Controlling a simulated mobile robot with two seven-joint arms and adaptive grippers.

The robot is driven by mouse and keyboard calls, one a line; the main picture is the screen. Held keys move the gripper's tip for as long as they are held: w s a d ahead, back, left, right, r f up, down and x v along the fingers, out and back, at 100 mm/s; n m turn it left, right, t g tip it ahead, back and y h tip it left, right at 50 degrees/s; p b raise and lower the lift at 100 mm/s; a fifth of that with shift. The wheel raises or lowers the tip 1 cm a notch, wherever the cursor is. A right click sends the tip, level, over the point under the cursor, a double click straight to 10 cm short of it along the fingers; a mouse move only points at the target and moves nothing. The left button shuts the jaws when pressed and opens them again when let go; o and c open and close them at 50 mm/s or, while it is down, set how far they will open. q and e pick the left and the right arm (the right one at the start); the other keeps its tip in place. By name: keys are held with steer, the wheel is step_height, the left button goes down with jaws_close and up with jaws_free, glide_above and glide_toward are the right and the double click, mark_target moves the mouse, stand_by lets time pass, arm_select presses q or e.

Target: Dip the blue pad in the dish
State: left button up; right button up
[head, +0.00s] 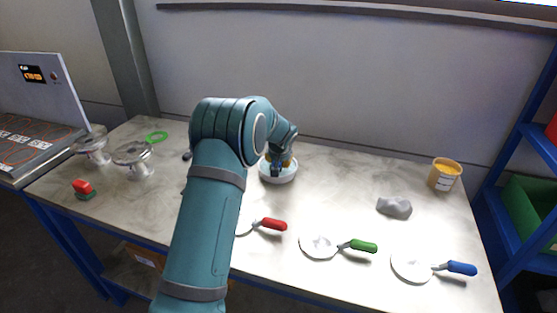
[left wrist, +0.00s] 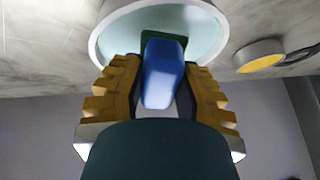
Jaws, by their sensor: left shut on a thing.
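The white dish (head: 280,177) stands on the table near its middle, partly hidden behind my left arm. My left gripper (head: 283,162) is over the dish, fingers pointing down into it. In the left wrist view its yellow-brown fingers (left wrist: 163,88) are shut on the blue pad (left wrist: 162,72), one on each side. The pad's green underside part (left wrist: 176,45) is within the outline of the dish (left wrist: 108,35). Whether it touches the bottom or any liquid I cannot tell. My right gripper is not in view.
A red pad (head: 82,187), flanged vessels (head: 133,155) and a green ring (head: 157,137) are at left. Trowel-like tools with red (head: 273,224), green (head: 362,246) and blue (head: 462,268) handles lie in front. A grey lump (head: 394,207) and yellow tub (head: 444,174) are right.

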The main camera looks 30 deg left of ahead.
arm_select(q)
steer(key=shift+r, duration=0.15)
steer(key=shift+r+p, duration=1.5)
steer(key=shift+r, duration=1)
steer(key=shift+r, duration=0.1)
steer(key=shift+r+p, duration=1.15)
steer(key=shift+r, duration=0.8)
